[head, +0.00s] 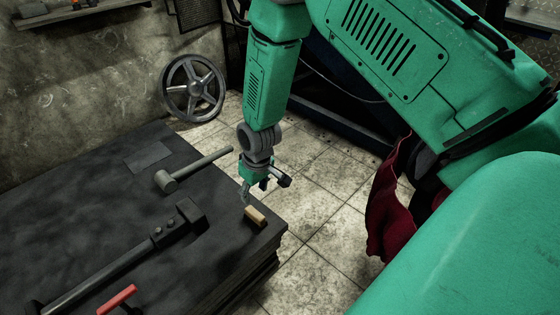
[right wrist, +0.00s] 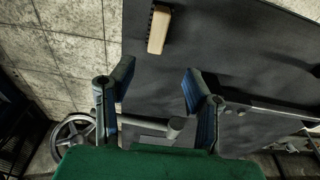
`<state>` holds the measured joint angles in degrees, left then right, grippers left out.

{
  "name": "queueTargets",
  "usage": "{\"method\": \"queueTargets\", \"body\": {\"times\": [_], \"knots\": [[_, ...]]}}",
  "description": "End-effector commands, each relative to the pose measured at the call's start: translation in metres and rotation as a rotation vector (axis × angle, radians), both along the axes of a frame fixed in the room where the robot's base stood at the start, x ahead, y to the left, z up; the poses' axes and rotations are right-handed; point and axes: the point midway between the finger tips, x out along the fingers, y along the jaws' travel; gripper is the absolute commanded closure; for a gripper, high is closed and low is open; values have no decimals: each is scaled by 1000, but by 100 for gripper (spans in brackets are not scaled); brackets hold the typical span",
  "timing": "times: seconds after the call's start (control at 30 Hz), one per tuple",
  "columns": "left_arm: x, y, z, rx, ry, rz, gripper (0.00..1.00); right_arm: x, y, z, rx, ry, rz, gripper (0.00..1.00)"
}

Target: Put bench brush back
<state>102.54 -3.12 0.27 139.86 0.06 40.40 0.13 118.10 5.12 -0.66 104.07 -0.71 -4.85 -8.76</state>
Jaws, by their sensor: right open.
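The bench brush (head: 256,216), a small block with a pale wooden back, lies near the right edge of the dark bench top (head: 75,210). In the right wrist view the brush (right wrist: 160,30) shows dark bristles along one side and lies ahead of the fingertips. My right gripper (head: 262,186) is just above and behind the brush in the head view. My left gripper is not in view.
A mallet (head: 168,181) and a long dark bar tool (head: 150,245) lie on the bench. A flat grey plate (head: 149,158) lies at the back, and a red-handled thing (head: 118,300) at the front. A spoked wheel (head: 192,89) leans against the wall.

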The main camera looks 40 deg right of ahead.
Motion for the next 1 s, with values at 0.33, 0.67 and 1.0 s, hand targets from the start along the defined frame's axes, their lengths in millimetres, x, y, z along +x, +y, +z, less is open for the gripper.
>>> {"method": "queueTargets", "body": {"times": [0.33,0.67,1.0], "knots": [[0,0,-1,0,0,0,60,-146,24,-65,-13,71,-10,57],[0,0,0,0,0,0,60,-287,36,-64,-19,107,-27,57],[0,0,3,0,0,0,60,-287,36,-60,-19,105,-28,57]]}}
